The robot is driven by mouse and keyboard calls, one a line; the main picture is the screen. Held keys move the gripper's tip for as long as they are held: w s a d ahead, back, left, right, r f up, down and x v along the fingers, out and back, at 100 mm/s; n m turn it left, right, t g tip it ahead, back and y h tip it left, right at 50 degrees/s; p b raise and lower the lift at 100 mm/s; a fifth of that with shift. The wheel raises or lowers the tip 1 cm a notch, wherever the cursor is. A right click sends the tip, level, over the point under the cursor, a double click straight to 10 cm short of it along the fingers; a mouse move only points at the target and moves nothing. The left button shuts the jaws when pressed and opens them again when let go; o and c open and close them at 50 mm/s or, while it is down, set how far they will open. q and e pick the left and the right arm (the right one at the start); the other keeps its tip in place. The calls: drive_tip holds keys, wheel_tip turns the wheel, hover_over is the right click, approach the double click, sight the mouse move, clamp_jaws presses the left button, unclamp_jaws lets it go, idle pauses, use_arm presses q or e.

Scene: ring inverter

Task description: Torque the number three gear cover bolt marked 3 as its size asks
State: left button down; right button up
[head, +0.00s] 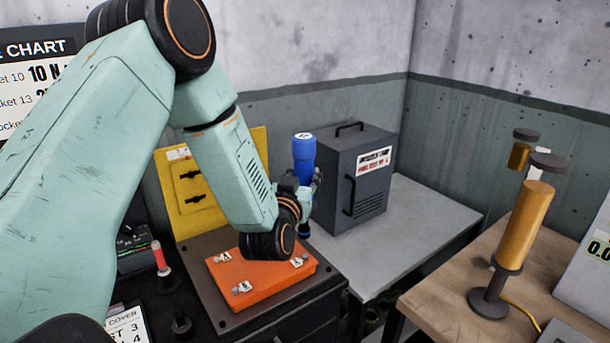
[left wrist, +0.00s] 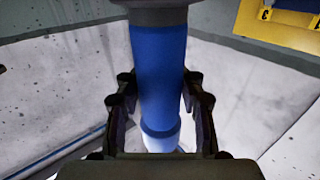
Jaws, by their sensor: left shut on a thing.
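My left gripper (head: 306,196) is shut around a blue cylindrical tool (head: 303,158), held upright with its pale marked end up. In the left wrist view the tool (left wrist: 160,75) runs between both fingers. In the head view its dark lower end shows just behind and right of the orange gear cover (head: 262,288), apart from it as far as I can tell. The cover lies on a dark cabinet top. Small white tags (head: 298,261) mark bolts on it; their figures are too small to read surely. My left wrist hides the cover's back part. My right gripper is not in view.
A wall chart (head: 40,75) reads "10 N" beside socket 10. A yellow board (head: 190,205) stands behind the cover. A dark grey box (head: 350,180) stands on the grey bench (head: 430,215). A gold cylinder on a stand (head: 525,225) is on the wooden bench at right.

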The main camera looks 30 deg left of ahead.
use_arm(q)
drive_tip(key=shift+f+b, duration=0.3)
drive_tip(key=shift+f, duration=0.2)
drive_tip(key=shift+w+d+f+b, duration=0.15)
drive_tip(key=shift+f+b, duration=0.25)
drive_tip(key=shift+f, duration=0.15)
drive_tip(key=shift+w+d+f+b, duration=0.15)
drive_tip(key=shift+f+b, duration=0.2)
drive_tip(key=shift+f, duration=0.15)
drive_tip(key=shift+a+f+b, duration=0.15)
drive_tip(key=shift+f+b, duration=0.3)
drive_tip(key=shift+f, duration=0.25)
drive_tip(key=shift+s+a+f+b, duration=0.1)
drive_tip(key=shift+s+f+b, duration=0.2)
drive_tip(key=shift+f+b, duration=0.2)
drive_tip(key=shift+f, duration=0.2)
drive_tip(key=shift+w+r, duration=0.1)
drive_tip(key=shift+w+d, duration=0.2)
drive_tip(key=shift+s+a+r, duration=0.15)
drive_tip(key=shift+s+a, duration=0.05)
drive_tip(key=shift+s, duration=0.15)
